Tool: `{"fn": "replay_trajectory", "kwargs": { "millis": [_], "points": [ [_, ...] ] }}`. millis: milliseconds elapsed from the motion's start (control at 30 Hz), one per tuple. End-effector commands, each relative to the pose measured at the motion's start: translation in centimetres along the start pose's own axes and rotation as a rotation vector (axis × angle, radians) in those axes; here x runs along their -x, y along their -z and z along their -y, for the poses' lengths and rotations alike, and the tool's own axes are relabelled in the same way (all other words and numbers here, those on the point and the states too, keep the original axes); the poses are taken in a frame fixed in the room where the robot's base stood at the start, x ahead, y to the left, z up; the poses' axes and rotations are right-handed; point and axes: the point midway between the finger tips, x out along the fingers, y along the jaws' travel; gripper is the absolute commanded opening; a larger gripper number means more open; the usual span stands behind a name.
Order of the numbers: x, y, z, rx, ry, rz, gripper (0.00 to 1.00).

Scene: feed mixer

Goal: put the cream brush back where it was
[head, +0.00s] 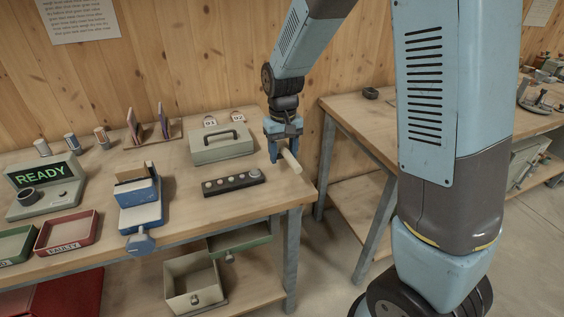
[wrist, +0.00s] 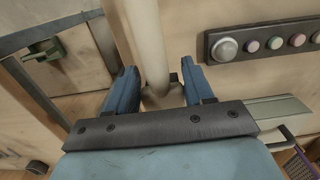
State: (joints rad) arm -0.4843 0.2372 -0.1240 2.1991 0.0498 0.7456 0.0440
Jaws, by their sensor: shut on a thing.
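The cream brush (head: 291,160) is at the right end of the workbench, held tilted by my gripper (head: 282,146). In the wrist view its cream handle (wrist: 148,45) runs up between the two blue fingers of my gripper (wrist: 158,92). My gripper is shut on it. A wider end of the brush shows between the fingers; the bristles cannot be made out. I cannot tell whether the brush touches the bench top (head: 195,172).
A grey-green case with a handle (head: 221,146) and a dark button strip (head: 233,183) lie left of my gripper. Farther left are a blue vise (head: 139,205), a rack (head: 150,136), a READY display (head: 42,175) and a red tray (head: 67,233). A gap separates the second bench (head: 350,108).

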Motion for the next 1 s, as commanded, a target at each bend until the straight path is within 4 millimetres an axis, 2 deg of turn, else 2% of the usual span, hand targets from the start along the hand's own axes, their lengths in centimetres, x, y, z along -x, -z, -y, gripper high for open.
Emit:
{"fn": "replay_trajectory", "kwargs": {
  "millis": [267,533,900,933,1000],
  "points": [
    [-1.2,0.9,-0.6,0.000,0.000,0.000,0.19],
    [-4.3,1.2,-0.7,-0.001,0.000,0.002,0.19],
    [-4.7,1.2,-0.7,0.000,0.000,0.000,0.19],
    [-4.7,1.2,-0.7,0.000,0.000,0.000,0.54],
    [-4.7,1.2,-0.7,0.000,0.000,0.000,0.61]
  ]
}}
